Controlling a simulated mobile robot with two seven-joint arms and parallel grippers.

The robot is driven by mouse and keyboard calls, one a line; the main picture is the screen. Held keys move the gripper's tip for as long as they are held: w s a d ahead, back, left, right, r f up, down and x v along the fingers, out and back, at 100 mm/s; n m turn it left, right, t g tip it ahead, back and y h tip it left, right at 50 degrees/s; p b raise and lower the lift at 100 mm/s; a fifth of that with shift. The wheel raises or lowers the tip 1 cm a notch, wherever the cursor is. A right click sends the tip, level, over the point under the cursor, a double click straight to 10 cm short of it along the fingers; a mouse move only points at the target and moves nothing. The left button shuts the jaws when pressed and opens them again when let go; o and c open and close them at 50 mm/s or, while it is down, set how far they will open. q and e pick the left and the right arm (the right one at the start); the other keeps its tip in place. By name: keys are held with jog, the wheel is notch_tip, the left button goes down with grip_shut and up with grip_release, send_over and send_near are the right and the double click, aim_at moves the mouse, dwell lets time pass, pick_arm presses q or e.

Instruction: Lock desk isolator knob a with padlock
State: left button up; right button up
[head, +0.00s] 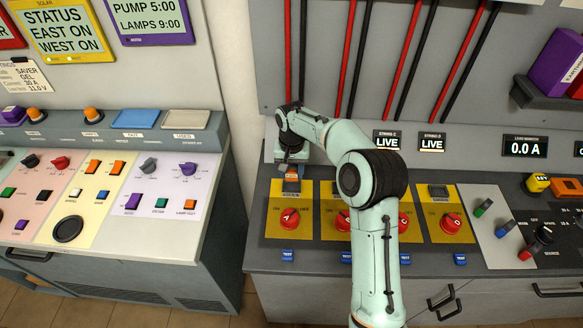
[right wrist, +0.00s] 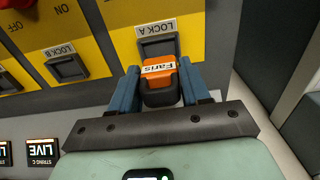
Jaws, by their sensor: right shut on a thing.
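Red isolator knob A (head: 289,219) sits on a yellow panel of the desk, with a blue tag (head: 288,256) below it. In the right wrist view the grey LOCK A fitting (right wrist: 158,45) is just beyond the padlock. The orange and black padlock (right wrist: 160,86) bears a label reading "Faris". My right gripper (head: 291,172) is shut on it, with a blue finger on each side. The padlock is right at the fitting's edge; I cannot tell whether its shackle is through it. My left gripper is out of view.
Red knobs C (head: 404,222) and D (head: 453,222) stand to the right; my right arm partly covers knob B. A yellow padlock (head: 537,183) and an orange one (head: 566,187) are at the far right. The LOCK B fitting (right wrist: 67,67) is beside LOCK A.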

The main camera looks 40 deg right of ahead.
aim_at(292, 180)
jog(key=shift+s+f+b, duration=0.1)
jog(key=shift+f+b, duration=0.45)
jog(key=shift+f, duration=0.9)
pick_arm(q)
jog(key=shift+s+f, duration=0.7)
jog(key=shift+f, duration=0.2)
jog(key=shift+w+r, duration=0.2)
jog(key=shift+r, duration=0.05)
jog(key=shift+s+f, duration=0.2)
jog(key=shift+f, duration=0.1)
pick_arm(e)
jog(key=shift+f, duration=0.65)
jog(key=o, duration=0.8)
jog(key=shift+o, duration=0.2)
jog(key=shift+r+p, duration=1.3)
jog(key=shift+r, duration=1.6)
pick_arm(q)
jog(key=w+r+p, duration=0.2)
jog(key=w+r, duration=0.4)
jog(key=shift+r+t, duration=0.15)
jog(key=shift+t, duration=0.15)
pick_arm(e)
jog(key=shift+r, duration=2.65)
